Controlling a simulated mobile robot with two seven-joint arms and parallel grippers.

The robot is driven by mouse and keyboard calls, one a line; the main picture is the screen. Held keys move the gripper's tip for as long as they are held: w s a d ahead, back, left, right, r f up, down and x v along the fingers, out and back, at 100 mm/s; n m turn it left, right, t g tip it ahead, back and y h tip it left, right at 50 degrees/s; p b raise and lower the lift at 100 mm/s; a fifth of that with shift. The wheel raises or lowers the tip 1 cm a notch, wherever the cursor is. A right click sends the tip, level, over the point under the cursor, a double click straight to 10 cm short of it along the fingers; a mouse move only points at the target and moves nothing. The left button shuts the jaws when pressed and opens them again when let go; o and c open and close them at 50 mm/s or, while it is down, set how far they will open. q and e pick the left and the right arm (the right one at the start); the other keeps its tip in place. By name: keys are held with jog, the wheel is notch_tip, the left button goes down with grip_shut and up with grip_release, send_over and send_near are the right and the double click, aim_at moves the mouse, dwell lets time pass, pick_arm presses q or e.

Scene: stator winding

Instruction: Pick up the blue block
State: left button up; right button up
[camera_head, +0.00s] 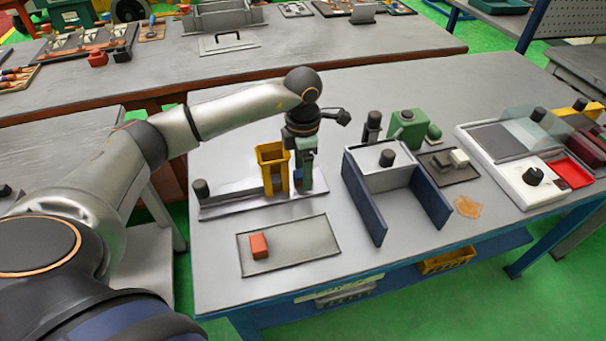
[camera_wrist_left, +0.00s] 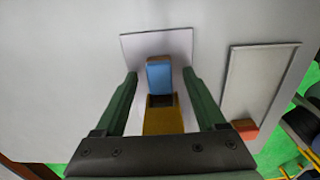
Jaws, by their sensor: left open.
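The blue block (camera_wrist_left: 159,75) shows in the left wrist view, on a pale plate (camera_wrist_left: 183,42) just beyond a yellow open-topped holder (camera_wrist_left: 163,122). In the head view the block is mostly hidden by my gripper. My left gripper (camera_head: 305,178) points down at the right side of the yellow holder (camera_head: 272,155). Its two green fingers are open, one on each side of the blue block in the left wrist view, with a gap on both sides. Whether the fingertips are down at the block's height I cannot tell. My right gripper is not in view.
A grey tray (camera_head: 310,238) with a red block (camera_head: 259,246) lies in front of the plate. A blue-walled fixture (camera_head: 428,195) stands to the right. A dark cylinder (camera_head: 201,189) stands at the plate's left end. The table's front left is clear.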

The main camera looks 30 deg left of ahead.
pick_arm(q)
grip_shut()
dwell(0.6)
